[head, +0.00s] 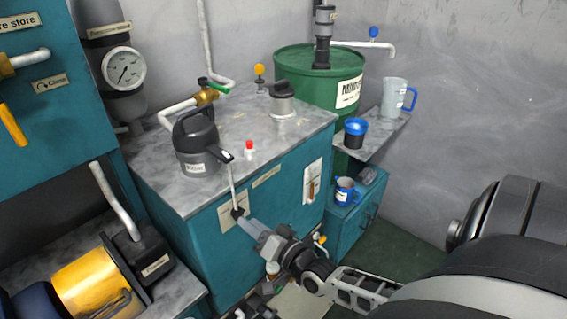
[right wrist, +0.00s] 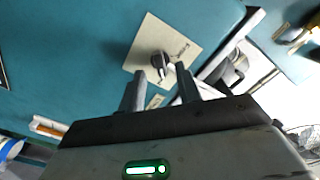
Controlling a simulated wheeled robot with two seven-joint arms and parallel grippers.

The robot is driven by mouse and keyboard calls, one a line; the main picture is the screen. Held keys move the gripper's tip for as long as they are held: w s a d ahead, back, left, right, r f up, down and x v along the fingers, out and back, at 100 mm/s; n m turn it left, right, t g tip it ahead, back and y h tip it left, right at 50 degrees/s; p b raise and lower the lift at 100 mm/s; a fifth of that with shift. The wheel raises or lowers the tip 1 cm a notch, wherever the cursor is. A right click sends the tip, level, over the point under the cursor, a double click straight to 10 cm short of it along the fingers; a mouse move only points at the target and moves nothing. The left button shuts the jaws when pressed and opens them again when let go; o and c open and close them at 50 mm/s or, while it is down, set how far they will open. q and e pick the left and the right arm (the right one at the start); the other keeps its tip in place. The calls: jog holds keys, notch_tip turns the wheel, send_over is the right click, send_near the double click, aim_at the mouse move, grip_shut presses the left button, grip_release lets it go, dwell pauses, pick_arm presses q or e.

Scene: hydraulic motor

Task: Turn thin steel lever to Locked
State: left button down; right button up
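The thin steel lever (head: 233,187) stands almost upright on the front of the teal cabinet, rising from a black hub (head: 238,213) on a beige label plate (head: 225,214). The plate's lettering is too small to read. In the right wrist view the hub (right wrist: 159,64) shows on the plate (right wrist: 147,42), just beyond the fingertips; the lever's rod is hard to make out there. My right gripper (head: 247,225) is close in front of the hub, below the lever's upper end. Its two fingers (right wrist: 159,83) are apart with nothing between them. My left gripper is not in view.
A green drum (head: 300,65) stands behind. A yellow cylinder (head: 95,278) is at lower left.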

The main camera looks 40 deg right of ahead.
jog(key=s+d, duration=0.1)
jog(key=s, duration=1.1)
jog(key=shift+s, duration=0.35)
jog(key=shift+a, duration=0.15)
jog(key=a+f+n+g+y, duration=0.2)
jog(key=a+n+g, duration=0.55)
jog(key=a, duration=0.45)
jog(key=s+d+r+n+g+h, duration=0.2)
jog(key=s+r+n+g+h, duration=0.1)
jog(key=s+g, duration=0.5)
jog(key=w+a+f+t+y, duration=0.3)
jog(key=w+a+f+t, duration=0.1)
jog(key=t, duration=0.4)
jog(key=shift+w+a+f, duration=0.35)
jog(key=shift+w+a, duration=0.45)
jog(key=shift+a, duration=0.45)
